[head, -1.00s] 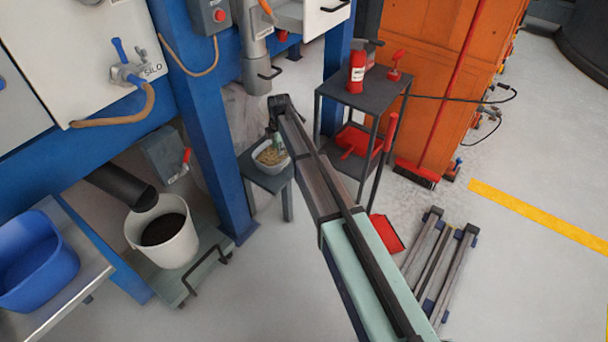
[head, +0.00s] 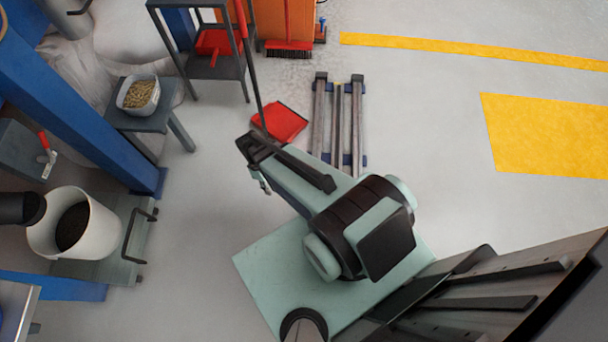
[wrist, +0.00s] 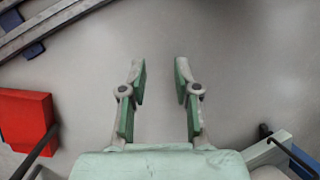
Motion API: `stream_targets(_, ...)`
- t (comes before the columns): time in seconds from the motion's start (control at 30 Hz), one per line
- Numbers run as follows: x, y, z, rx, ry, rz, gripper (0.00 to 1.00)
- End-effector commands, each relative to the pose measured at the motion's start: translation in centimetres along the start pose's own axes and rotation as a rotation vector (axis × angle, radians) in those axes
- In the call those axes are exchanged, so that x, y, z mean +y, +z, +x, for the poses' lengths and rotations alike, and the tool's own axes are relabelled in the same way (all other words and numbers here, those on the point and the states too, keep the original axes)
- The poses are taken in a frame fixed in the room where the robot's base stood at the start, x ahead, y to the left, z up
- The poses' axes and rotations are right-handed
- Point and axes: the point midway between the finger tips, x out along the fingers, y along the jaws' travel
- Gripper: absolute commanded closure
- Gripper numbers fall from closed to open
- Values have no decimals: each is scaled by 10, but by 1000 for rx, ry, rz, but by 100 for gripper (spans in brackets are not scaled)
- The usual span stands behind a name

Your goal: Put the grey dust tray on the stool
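A pale grey tray (head: 138,95) holding tan pellets sits upright on the small dark grey stool (head: 150,121), at the upper left of the head view. It looks like the dust tray. My gripper (head: 260,181) is to the right of the stool and apart from it, over open floor. In the wrist view my gripper (wrist: 160,82) has its two green fingers spread, with only bare floor between them. The tray cannot be made out in the wrist view.
A red dustpan (head: 281,122) and metal rails (head: 338,125) lie on the floor beyond my gripper. A dark shelf cart (head: 215,65) stands behind the stool. A blue post (head: 90,130) and a white bucket (head: 75,230) are left. The floor between bucket and arm is clear.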

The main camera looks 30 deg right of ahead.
Motion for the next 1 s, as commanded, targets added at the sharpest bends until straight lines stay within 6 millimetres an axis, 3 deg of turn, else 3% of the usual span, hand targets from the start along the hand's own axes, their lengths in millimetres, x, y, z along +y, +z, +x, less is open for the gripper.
stream_targets(0.03, -15, 38, 14, -35, -22, 89, 69)
stream_targets(0.1, -29, 74, 30, -75, -42, 215, 69)
stream_targets(0.2, -47, 115, 46, -126, -61, 365, 69)
stream_targets(0.33, -63, 150, 57, -172, -73, 497, 69)
stream_targets(0.5, -71, 165, 63, -196, -77, 567, 69)
stream_targets(1.0, -71, 164, 63, -196, -77, 568, 69)
